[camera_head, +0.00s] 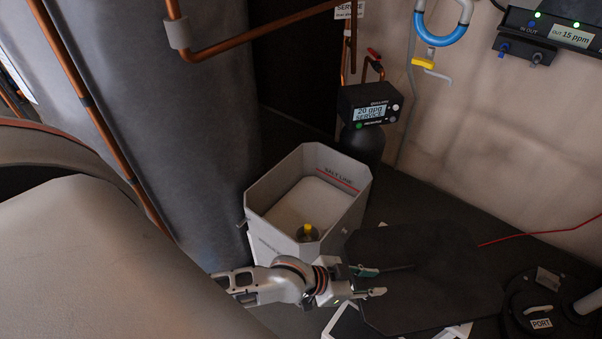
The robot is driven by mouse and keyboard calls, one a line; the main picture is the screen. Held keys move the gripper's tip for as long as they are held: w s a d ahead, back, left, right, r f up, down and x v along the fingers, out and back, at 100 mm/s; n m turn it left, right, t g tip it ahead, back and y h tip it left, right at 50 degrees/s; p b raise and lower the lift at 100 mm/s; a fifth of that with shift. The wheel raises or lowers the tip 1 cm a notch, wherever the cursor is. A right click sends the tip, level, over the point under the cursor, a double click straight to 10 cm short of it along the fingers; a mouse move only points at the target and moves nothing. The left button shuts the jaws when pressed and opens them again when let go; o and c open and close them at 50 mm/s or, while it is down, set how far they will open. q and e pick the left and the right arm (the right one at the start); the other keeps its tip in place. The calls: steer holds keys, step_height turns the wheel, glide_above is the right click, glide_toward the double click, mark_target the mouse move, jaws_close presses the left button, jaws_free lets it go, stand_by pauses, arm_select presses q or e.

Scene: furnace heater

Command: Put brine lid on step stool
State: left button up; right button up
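The brine lid (430,285) is a dark, flat, many-sided panel to the right of the open brine tank (263,201). It lies over the white step stool (345,322), whose pale corners show under the lid's lower edge. A thin dark bar, perhaps the lid's handle, shows on it near the fingers. My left gripper (374,281) is at the lid's left edge with its two fingers apart and nothing seen gripped between them. Whether the fingers touch the lid is hard to tell. My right gripper is not in view.
The tank's white interior has a yellow-capped part at the bottom front. A control valve with a display (370,112) stands behind the tank. A round black unit marked PORT (541,323) is at the lower right. A copper pipe crosses overhead.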

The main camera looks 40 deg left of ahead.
arm_select(q)
steer(key=s+a+f+n+t+y, duration=0.1)
steer(key=s+a+y, duration=0.4)
steer(key=s+a, duration=0.8)
steer(key=shift+s+f+n+t, duration=0.3)
steer(key=shift+f+n, duration=0.6)
steer(key=shift+f, duration=0.05)
